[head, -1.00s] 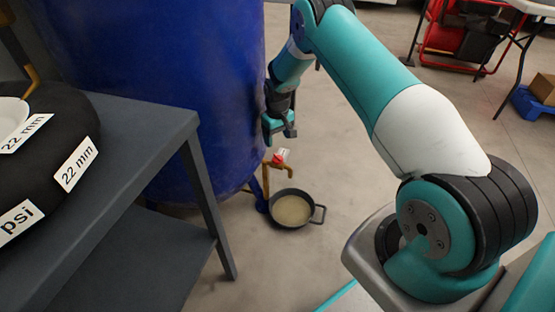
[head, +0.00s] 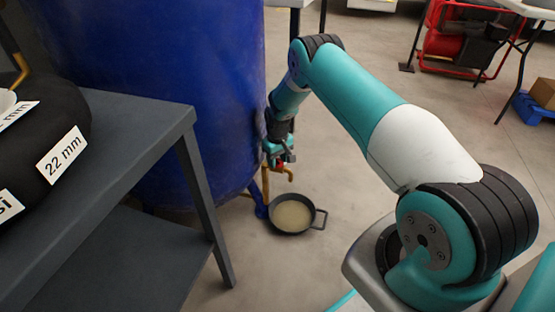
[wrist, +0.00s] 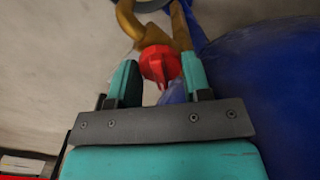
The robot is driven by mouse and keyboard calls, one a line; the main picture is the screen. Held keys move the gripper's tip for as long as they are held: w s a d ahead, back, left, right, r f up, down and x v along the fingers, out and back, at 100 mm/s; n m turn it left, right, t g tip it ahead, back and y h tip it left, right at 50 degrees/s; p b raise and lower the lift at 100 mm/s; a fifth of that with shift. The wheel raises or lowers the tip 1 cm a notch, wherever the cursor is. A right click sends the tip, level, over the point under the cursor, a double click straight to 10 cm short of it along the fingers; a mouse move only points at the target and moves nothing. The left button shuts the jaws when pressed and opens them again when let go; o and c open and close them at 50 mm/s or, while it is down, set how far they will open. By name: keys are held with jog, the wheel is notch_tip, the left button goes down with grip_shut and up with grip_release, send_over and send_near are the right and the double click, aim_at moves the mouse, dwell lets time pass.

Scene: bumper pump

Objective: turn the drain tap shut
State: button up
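The drain tap is a brass spout (head: 287,172) with a red handle (wrist: 160,65), low beside the blue barrel (head: 150,90). In the head view the handle is mostly hidden by my gripper (head: 280,158), which is right at it. In the wrist view my gripper (wrist: 160,82) is open, with one teal finger on each side of the red handle. A gap shows on the left of the handle; on the right the finger is close to it, and I cannot tell whether they touch. A dark pan (head: 318,219) holding pale liquid stands on the floor below the spout.
A dark grey shelf table (head: 150,130) with a black tyre-like ring (head: 45,130) bearing labels stands at the left. A red machine (head: 455,45) and a blue crate (head: 530,108) are at the back right.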

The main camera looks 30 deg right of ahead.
jog(key=shift+c, duration=1.4)
jog(key=shift+n, duration=0.3)
jog(key=n, duration=0.3)
jog(key=shift+p, duration=0.3)
jog(key=shift+n, duration=1.9)
jog(key=o, duration=0.9)
